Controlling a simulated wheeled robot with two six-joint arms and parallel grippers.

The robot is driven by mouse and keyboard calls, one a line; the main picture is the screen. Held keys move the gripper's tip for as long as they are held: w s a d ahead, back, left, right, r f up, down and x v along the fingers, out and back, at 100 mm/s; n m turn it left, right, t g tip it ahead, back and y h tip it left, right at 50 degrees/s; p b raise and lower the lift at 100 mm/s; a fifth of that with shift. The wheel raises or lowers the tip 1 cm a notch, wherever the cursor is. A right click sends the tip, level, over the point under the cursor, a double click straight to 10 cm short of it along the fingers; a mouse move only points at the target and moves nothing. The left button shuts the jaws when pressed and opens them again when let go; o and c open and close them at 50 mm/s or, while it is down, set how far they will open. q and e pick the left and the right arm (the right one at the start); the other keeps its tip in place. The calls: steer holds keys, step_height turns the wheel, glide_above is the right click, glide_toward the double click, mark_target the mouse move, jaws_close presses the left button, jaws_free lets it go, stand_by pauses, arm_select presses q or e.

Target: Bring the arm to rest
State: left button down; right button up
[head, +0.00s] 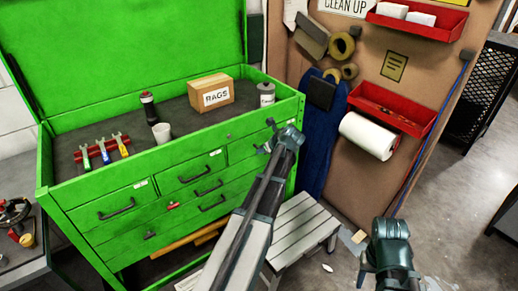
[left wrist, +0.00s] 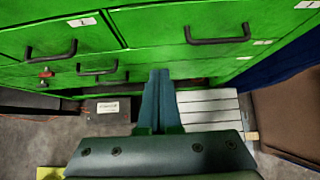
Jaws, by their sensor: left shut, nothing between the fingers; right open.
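My left gripper (head: 270,135) is at the right front corner of the green tool chest (head: 85,235), at the end of my raised arm. In the left wrist view, its two teal fingers (left wrist: 160,75) are together with nothing between them, in front of the chest's drawer fronts. I cannot tell from the head view how close the fingers are to the chest. My right gripper (head: 385,262) is low at the right over the floor, open and holding nothing that I can see. Its fingertips are partly hidden.
A grey step stool (head: 300,235) is below my left arm. A pegboard with red trays (head: 392,108) is behind.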

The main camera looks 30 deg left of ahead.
stand_by(0.3)
arm_select(q)
steer(key=s+d+f+n+g+h, duration=0.1)
steer(key=s+d+n, duration=0.5)
steer(key=d, duration=0.6)
steer(key=s+d+f+n+g+h, duration=0.1)
steer(key=s+d+f+n+h, duration=0.2)
steer(key=s+d+n, duration=0.3)
steer(key=s+d+f+n+g+h, duration=0.1)
steer(key=s+d+n, duration=0.5)
steer(key=s+d, duration=0.8)
steer(key=d+f+h, duration=0.1)
steer(key=d+h, duration=0.1)
steer(key=d, duration=0.4)
steer(key=shift+s+n+g, duration=0.2)
steer(key=shift+n+g, duration=0.1)
steer(key=shift+d+f, duration=0.1)
